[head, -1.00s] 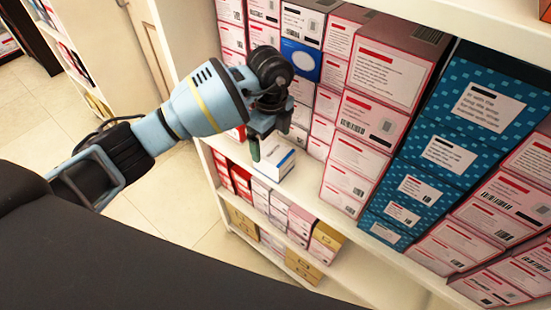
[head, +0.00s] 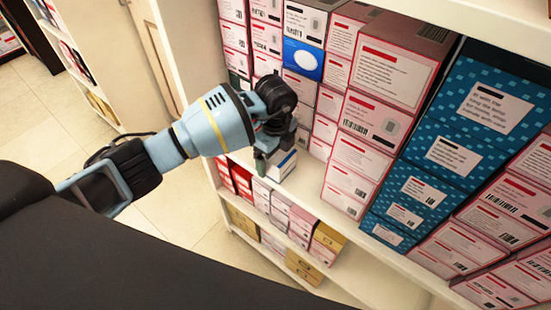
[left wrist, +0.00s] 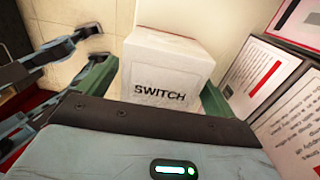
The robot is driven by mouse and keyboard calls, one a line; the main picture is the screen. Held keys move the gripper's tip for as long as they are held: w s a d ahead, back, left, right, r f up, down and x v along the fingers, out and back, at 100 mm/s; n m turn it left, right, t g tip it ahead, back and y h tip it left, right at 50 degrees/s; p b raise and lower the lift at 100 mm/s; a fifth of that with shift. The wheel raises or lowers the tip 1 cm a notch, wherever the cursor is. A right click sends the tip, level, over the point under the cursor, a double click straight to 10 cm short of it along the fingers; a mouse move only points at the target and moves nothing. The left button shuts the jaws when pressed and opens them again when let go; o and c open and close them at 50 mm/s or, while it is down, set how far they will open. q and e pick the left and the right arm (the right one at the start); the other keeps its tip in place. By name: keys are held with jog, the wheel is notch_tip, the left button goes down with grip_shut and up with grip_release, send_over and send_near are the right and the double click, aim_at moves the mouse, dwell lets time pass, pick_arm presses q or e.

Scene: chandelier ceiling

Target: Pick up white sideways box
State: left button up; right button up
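The white box (head: 282,164) lies on the middle shelf board near its front edge, partly hidden behind my left gripper (head: 267,158) in the head view. In the left wrist view the white box (left wrist: 166,70) carries the word SWITCH and sits between the two green fingers of my left gripper (left wrist: 157,88). The fingers are apart, one on each side of the box. I cannot tell whether either finger touches it. My right gripper is in neither view.
Stacks of pink and white boxes (head: 365,127) stand behind and right of the white box. Blue dotted boxes (head: 455,150) stand further right. The shelf below holds red, pink and brown boxes (head: 278,215). Open tiled floor (head: 160,235) lies to the left.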

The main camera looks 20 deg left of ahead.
pick_arm(q)
jog(key=c, duration=1)
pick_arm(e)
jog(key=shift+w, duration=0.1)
pick_arm(q)
jog(key=shift+r, duration=0.15)
jog(key=shift+r, duration=0.6)
notch_tip(320, 180, up, 2)
jog(key=shift+r, duration=0.2)
jog(key=s+a+r+p, duration=0.1)
jog(key=s+p, duration=0.1)
jog(key=s, duration=1.4)
jog(key=shift+a, duration=0.4)
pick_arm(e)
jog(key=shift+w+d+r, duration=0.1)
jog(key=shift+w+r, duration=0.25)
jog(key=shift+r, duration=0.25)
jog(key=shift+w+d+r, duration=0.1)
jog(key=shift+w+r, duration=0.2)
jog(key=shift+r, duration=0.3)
